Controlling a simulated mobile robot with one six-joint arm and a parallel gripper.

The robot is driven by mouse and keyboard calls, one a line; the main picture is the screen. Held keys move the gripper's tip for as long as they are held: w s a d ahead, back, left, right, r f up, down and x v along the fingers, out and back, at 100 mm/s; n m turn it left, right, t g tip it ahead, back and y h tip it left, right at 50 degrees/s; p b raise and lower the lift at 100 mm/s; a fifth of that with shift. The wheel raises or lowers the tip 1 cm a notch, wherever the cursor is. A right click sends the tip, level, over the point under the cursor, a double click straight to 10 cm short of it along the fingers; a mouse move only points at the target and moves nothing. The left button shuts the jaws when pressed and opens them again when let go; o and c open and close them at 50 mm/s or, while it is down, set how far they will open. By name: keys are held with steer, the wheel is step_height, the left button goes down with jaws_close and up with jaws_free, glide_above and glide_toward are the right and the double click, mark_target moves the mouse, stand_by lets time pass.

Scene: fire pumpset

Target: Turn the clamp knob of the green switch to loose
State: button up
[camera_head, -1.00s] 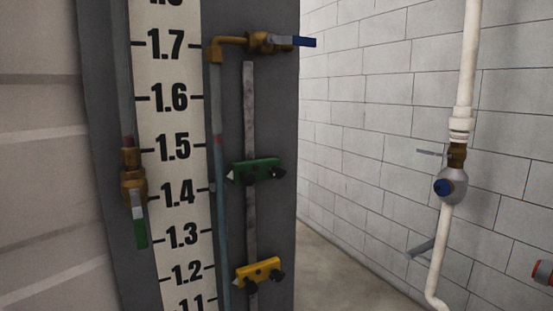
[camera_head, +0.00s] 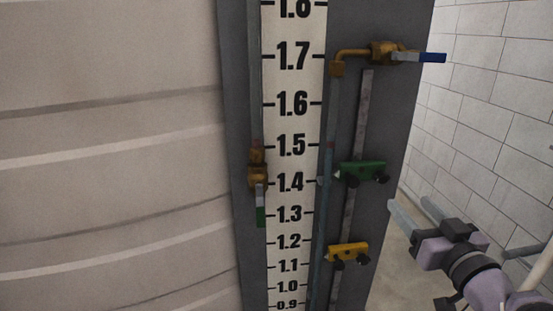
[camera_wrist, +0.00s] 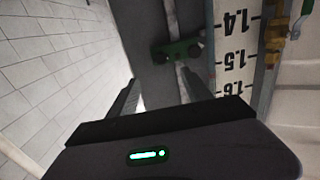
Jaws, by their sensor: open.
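The green switch (camera_head: 362,170) is clamped on a grey vertical rail near the 1.4 mark of the gauge board. Dark knobs (camera_head: 381,178) stick out from its lower side. In the wrist view, which shows the board upside down, the green switch (camera_wrist: 178,50) lies just beyond the fingertips. My gripper (camera_head: 415,211) is open and empty, to the right of and lower than the switch in the head view. In the wrist view its two fingers (camera_wrist: 158,76) spread apart, with nothing between them. The knob's tightness cannot be told.
A yellow switch (camera_head: 348,252) sits lower on the same rail (camera_head: 359,125). A brass valve with a blue handle (camera_head: 431,57) is above. A valve with a green handle (camera_head: 261,215) hangs left of the scale (camera_head: 293,128). A white block wall (camera_head: 490,90) stands at the right.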

mark_target(384, 178)
steer(key=w, duration=1.1)
steer(key=shift+w+a, duration=0.3)
steer(key=shift+a, duration=0.1)
jaws_close()
steer(key=shift+f, duration=0.1)
